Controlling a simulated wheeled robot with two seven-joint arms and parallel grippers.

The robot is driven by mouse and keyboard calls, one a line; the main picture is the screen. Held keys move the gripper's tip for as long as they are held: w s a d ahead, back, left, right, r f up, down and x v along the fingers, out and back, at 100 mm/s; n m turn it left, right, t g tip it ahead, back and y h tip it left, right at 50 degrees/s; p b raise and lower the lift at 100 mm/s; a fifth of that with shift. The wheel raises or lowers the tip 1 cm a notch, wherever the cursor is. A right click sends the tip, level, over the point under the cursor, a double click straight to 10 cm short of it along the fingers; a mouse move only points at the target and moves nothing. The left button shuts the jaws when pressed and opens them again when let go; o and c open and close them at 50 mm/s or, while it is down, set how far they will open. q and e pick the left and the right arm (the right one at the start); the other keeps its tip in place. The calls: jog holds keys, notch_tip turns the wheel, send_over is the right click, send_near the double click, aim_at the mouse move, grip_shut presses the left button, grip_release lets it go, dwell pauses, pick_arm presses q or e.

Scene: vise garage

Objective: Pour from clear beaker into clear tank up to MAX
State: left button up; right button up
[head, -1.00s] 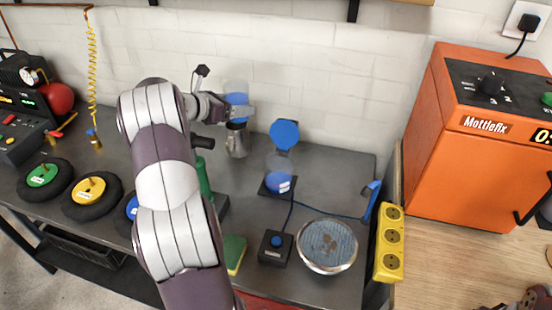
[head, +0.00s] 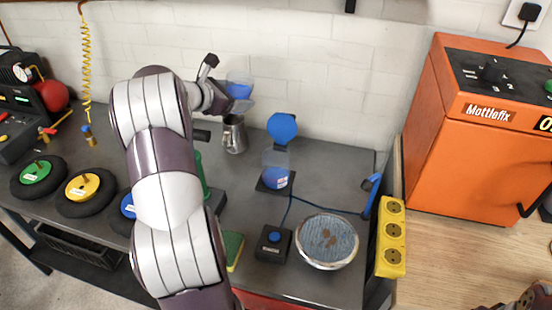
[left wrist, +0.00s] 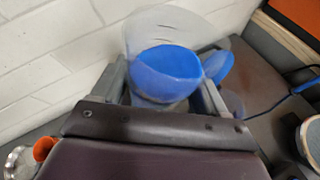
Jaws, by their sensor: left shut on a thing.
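My left gripper (head: 241,103) is shut on the clear beaker (head: 239,86), which holds blue liquid. It is raised behind the bench's middle, near the wall, and looks about upright. In the left wrist view the beaker (left wrist: 166,68) sits between the two fingers. The clear tank (head: 276,168) stands on a dark base to the right of and nearer than the beaker, with blue liquid low inside and a pale label. Its round blue lid (head: 282,127) stands open behind it. The MAX mark is too small to read. My right gripper is not in view.
A metal pitcher (head: 234,135) stands just below the held beaker. A black button box (head: 273,243), a round grey-topped dish (head: 326,241) and a green-yellow sponge (head: 233,249) lie in front. A yellow socket strip (head: 391,237) edges the bench. Bench right of the tank is mostly clear.

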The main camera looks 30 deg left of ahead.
pick_arm(q)
jog(key=shift+d+m, duration=0.25)
jog(key=shift+m, duration=0.05)
jog(key=y+b, duration=0.1)
jog(key=b, duration=0.2)
jog(key=shift+d+f+m, duration=0.35)
jog(key=shift+f+m, duration=0.05)
jog(key=shift+d+r, duration=0.1)
jog(key=shift+d, duration=0.1)
jog(key=shift+d+r+m+y+b, duration=0.15)
jog(key=shift+r+m+y+b, duration=0.15)
jog(key=shift+s+d+r+m+b, duration=0.1)
jog(key=shift+d+r+m+b, duration=0.2)
jog(key=shift+b, duration=0.05)
jog(key=shift+f+m+y+b, duration=0.1)
jog(key=shift+m+y+b, duration=0.2)
jog(key=shift+y+b, duration=0.25)
jog(key=shift+d, duration=0.1)
jog(key=shift+f+b, duration=0.2)
jog(key=shift+b, duration=0.45)
jog(key=shift+r+m+y+b, duration=0.3)
jog(key=shift+m+y+b, duration=0.05)
jog(key=shift+m, duration=0.15)
